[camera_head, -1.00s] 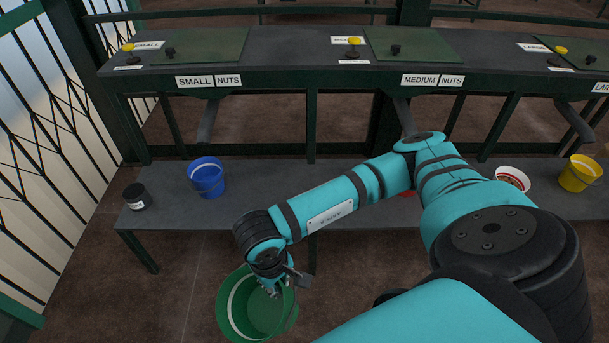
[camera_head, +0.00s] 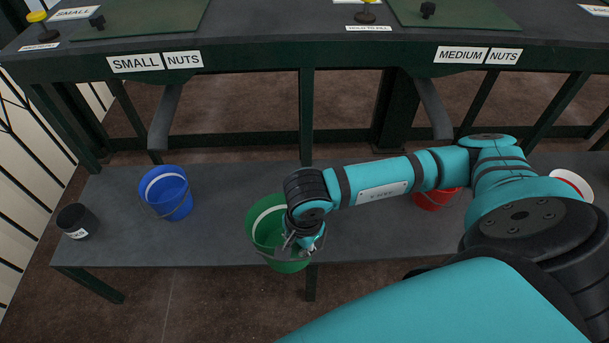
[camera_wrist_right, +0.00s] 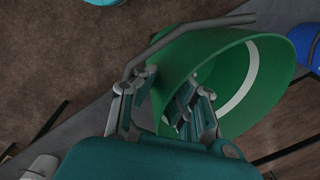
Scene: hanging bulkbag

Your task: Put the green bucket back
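The green bucket (camera_head: 263,231) is in the middle of the head view, over the front part of the low grey shelf (camera_head: 225,215), between a blue bucket and a red one. Its lower end overlaps the shelf's front edge. I cannot tell whether it touches the shelf. My right gripper (camera_head: 303,241) is shut on the bucket's near right rim. In the right wrist view the gripper's fingers (camera_wrist_right: 162,105) lie on both sides of the green wall (camera_wrist_right: 180,62), and the grey handle hangs loose beside it. My left gripper is not in view.
The blue bucket (camera_head: 167,192) stands left on the shelf, with a black pot (camera_head: 76,221) farther left. The red bucket (camera_head: 436,197) is partly behind my right arm. A white container (camera_head: 572,184) stands farther right. The dark bench (camera_head: 330,48) overhangs behind, with sloping chutes.

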